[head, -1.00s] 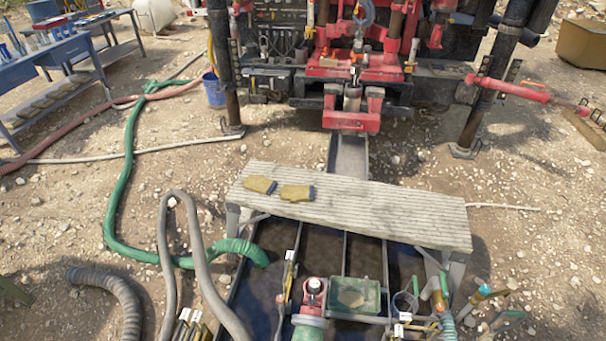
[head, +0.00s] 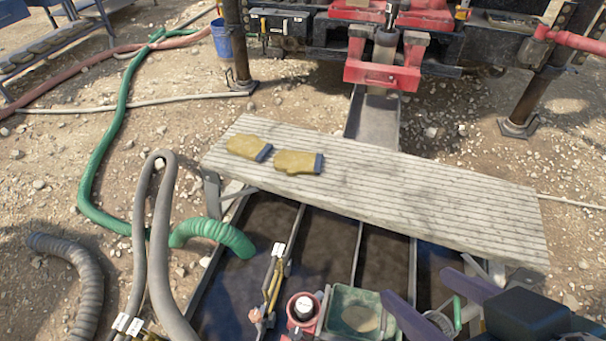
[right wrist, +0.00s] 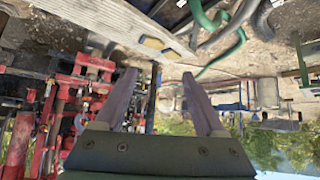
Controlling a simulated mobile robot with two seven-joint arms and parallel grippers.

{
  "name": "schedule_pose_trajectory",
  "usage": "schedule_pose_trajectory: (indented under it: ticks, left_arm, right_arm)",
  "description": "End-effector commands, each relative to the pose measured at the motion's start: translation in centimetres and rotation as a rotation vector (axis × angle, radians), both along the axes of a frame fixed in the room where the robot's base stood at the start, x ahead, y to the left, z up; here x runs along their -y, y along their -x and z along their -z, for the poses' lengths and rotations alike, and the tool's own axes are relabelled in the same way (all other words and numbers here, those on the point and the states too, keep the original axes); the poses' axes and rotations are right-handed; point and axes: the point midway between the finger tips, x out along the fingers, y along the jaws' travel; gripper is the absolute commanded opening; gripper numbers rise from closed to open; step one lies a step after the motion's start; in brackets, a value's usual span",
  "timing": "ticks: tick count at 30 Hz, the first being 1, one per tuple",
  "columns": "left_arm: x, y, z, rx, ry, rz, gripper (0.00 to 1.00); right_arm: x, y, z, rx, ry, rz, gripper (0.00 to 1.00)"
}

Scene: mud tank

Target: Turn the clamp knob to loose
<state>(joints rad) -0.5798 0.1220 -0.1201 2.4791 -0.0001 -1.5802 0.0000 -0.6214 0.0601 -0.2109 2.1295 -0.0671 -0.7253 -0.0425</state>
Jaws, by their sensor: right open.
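I cannot tell which of these is the clamp knob. My right gripper (head: 416,283) is open and empty, at the lower right, right of the red fitting and apart from it. Its two purple fingers also show in the right wrist view (right wrist: 159,75), spread with nothing between them. My left gripper is not in view.
A grey plank walkway (head: 400,193) with two yellow gloves (head: 298,162) crosses the tank. A green tray (head: 356,313) sits between the red fitting and my right gripper. A green hose (head: 222,233) and grey hoses (head: 165,255) lie to the left.

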Motion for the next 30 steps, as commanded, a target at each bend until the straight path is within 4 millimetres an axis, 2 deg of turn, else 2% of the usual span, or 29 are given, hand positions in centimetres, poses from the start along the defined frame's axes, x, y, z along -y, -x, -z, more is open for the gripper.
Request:
schedule_pose_trajectory:
  ticks: [1, 12, 24, 27, 30]
  left_arm:
    - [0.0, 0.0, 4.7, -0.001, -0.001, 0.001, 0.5]
    - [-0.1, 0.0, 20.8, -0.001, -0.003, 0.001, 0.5]
    - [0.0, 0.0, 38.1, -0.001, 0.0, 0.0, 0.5]
    - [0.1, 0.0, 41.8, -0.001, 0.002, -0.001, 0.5]
    - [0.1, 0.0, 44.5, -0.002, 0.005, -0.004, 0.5]
  right_arm:
    - [-0.5, -0.1, 4.8, 0.027, -0.008, -0.006, 0.72]
    - [-4.0, -0.9, 20.4, 0.283, -0.08, -0.056, 0.72]
    - [-7.8, 0.7, 35.5, 0.563, -0.178, -0.102, 0.72]
    - [-8.6, 1.4, 38.5, 0.628, -0.204, -0.111, 0.72]
    - [-9.2, 2.1, 40.5, 0.681, -0.226, -0.118, 0.72]
